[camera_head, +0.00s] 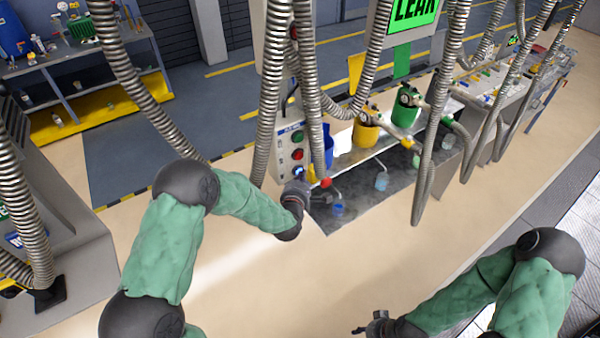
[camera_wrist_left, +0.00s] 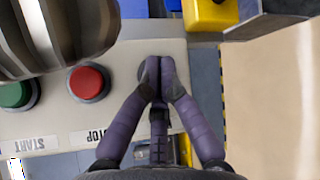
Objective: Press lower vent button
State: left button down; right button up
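The control panel (camera_head: 284,150) is an upright pale box with a column of buttons: a green button (camera_head: 297,136) on top, a red button (camera_head: 297,154) below it and a blue-lit lower button (camera_head: 298,172) at the bottom. My left gripper (camera_head: 299,186) is right at the lower button. In the left wrist view, my left gripper (camera_wrist_left: 158,72) has its two fingertips together, empty, over the lower button, which they mostly hide; only its grey rim shows. I cannot tell whether the tips touch it. My right gripper (camera_head: 372,326) is low in the head view, away from the panel; its fingers are unclear.
Ribbed metal hoses (camera_head: 270,90) hang in front of the panel; one looms close in the left wrist view (camera_wrist_left: 60,35). Yellow (camera_head: 366,134) and green (camera_head: 405,112) containers stand to the right. The beige floor (camera_head: 270,285) nearby is clear.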

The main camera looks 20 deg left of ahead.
pick_arm(q)
jog(key=shift+s+d, duration=0.5)
jog(key=shift+d, duration=0.15)
jog(key=s+d, duration=0.1)
jog(key=d, duration=0.1)
jog(key=s+d+b, duration=0.1)
jog(key=s+d, duration=0.1)
dwell(0.5)
jog(key=shift+f, duration=0.1)
dwell(0.6)
